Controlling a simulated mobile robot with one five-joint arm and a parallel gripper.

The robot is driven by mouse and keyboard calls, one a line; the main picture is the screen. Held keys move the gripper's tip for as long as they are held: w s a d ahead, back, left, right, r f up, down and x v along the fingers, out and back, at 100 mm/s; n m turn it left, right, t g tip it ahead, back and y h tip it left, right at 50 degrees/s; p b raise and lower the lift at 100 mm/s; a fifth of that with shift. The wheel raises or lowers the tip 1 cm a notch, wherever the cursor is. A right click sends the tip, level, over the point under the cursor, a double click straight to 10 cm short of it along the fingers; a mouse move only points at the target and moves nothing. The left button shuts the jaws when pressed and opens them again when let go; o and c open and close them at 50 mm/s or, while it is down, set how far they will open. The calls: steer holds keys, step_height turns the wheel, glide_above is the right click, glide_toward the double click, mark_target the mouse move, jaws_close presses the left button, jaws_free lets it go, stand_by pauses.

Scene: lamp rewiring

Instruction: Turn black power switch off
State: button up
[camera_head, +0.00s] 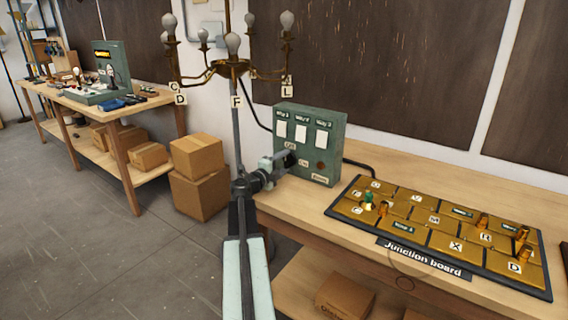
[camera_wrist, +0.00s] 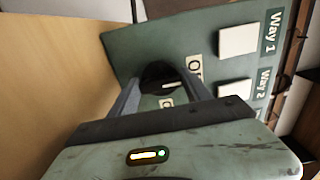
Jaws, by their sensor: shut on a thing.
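The green switch box (camera_head: 337,150) stands on the right bench against the wall, with three white switches in a row under the labels Way 1, Way 2 and Way 3. My gripper (camera_head: 288,160) is at the left part of the box's front, below the white switches. In the wrist view the black power switch (camera_wrist: 157,73) sits between my two fingers, which are shut on it. A label starting with O (camera_wrist: 194,68) is beside it, and another label is partly hidden by a finger. The fingers cover part of the switch, so I cannot tell its setting.
The junction board (camera_head: 455,246) with brass plates and pegs lies on the bench to the right. Cardboard boxes (camera_head: 197,155) are stacked at the left, and another bench is farther back.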

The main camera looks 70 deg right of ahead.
steer(key=shift+a+f, duration=0.1)
steer(key=o, duration=1.4)
steer(key=shift+c, duration=0.2)
steer(key=v, duration=0.8)
